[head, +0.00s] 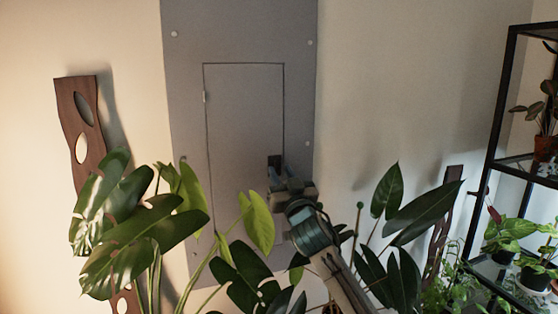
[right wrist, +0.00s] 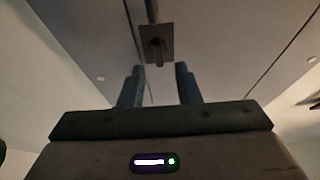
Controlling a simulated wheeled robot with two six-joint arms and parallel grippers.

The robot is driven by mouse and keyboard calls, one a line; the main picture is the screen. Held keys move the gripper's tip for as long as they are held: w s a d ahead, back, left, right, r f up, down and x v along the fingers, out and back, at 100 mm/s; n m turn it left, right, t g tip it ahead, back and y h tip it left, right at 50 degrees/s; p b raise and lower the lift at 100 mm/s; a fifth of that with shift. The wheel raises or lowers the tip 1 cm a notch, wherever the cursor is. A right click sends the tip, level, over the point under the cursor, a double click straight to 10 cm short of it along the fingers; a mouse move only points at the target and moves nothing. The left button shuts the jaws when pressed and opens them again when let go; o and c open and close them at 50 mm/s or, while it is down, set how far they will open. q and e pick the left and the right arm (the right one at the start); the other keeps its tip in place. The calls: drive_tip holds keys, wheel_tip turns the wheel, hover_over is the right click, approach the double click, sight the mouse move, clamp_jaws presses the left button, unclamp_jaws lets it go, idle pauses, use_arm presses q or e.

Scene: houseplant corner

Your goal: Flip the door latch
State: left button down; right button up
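A grey door (head: 245,130) is set in a larger grey wall panel (head: 222,30) and looks shut. The latch is a small dark plate (head: 274,160) at the door's right edge, partly hidden behind my right gripper (head: 283,175) in the head view. In the right wrist view, the latch plate (right wrist: 157,35) carries a short dark lever just beyond the fingertips. My right gripper (right wrist: 158,72) is open, with its two fingers apart and nothing visible between them. The lever lines up with the gap. I cannot tell whether any finger touches it. My left gripper is not in view.
A large-leaved plant (head: 130,220) stands in front of the panel's lower left. More dark leaves (head: 400,210) flank my right arm. A black shelf (head: 500,110) with potted plants is at the right. A wooden wall piece (head: 88,120) hangs at the left.

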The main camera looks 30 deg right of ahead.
sight(276, 167)
drive_tip(key=shift+p+x, duration=0.35)
drive_tip(key=shift+x, duration=0.8)
clamp_jaws()
